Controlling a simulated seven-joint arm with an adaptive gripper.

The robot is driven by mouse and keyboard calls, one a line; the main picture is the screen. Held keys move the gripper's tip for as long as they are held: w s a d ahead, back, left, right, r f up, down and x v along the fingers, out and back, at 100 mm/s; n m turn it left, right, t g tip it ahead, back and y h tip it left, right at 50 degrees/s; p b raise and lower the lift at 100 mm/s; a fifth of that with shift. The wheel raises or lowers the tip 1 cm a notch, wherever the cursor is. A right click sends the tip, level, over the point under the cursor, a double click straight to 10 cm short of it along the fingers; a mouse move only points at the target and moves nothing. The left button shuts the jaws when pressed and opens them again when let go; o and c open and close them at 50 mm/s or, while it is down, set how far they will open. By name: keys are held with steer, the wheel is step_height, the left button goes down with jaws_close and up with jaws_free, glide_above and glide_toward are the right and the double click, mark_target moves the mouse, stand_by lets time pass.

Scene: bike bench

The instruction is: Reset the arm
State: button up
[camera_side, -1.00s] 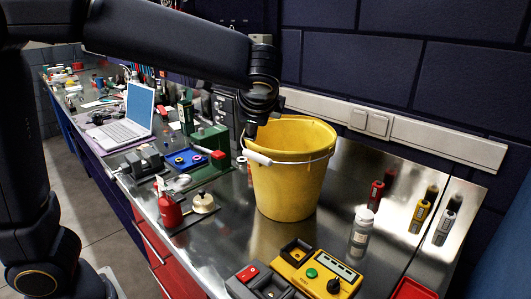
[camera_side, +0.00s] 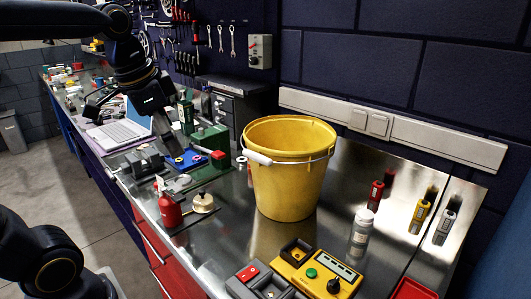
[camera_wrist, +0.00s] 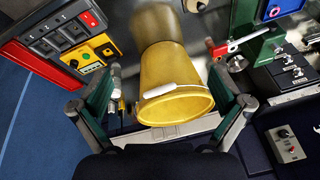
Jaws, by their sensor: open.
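My gripper (camera_side: 128,115) is in the upper left of the side view, above the bench near the laptop, pointing down. It is open and empty. In the wrist view its two fingers (camera_wrist: 160,88) are spread wide at left and right. A yellow bucket (camera_side: 288,180) stands upright on the metal bench, to the right of my gripper and apart from it in the side view. In the wrist view the bucket (camera_wrist: 172,75) shows beyond and between the fingers. Its white-gripped handle rests against the rim.
Below my gripper are a laptop (camera_side: 122,130), a grey vise (camera_side: 143,162), a blue tray (camera_side: 186,160) and a green machine (camera_side: 210,143). A red oil can (camera_side: 171,211) stands left of the bucket. A yellow tester (camera_side: 318,272) and a white bottle (camera_side: 362,230) stand in front.

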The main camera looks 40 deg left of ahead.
steer(key=w+a+f+n+g, duration=0.1)
steer(key=w+a, duration=0.1)
steer(key=a, duration=0.5)
steer(key=w+a+f+n+g, duration=0.1)
steer(key=w+a+g, duration=0.15)
steer(key=a, duration=0.45)
steer(key=s+a+f+n, duration=0.1)
steer(key=a+f+n, duration=0.1)
steer(key=a+f, duration=0.35)
steer(key=shift+h, duration=0.3)
steer(key=f, duration=0.8)
steer(key=shift+s+a+f, duration=0.2)
steer(key=shift+a, duration=0.1)
steer(key=shift+r, duration=0.1)
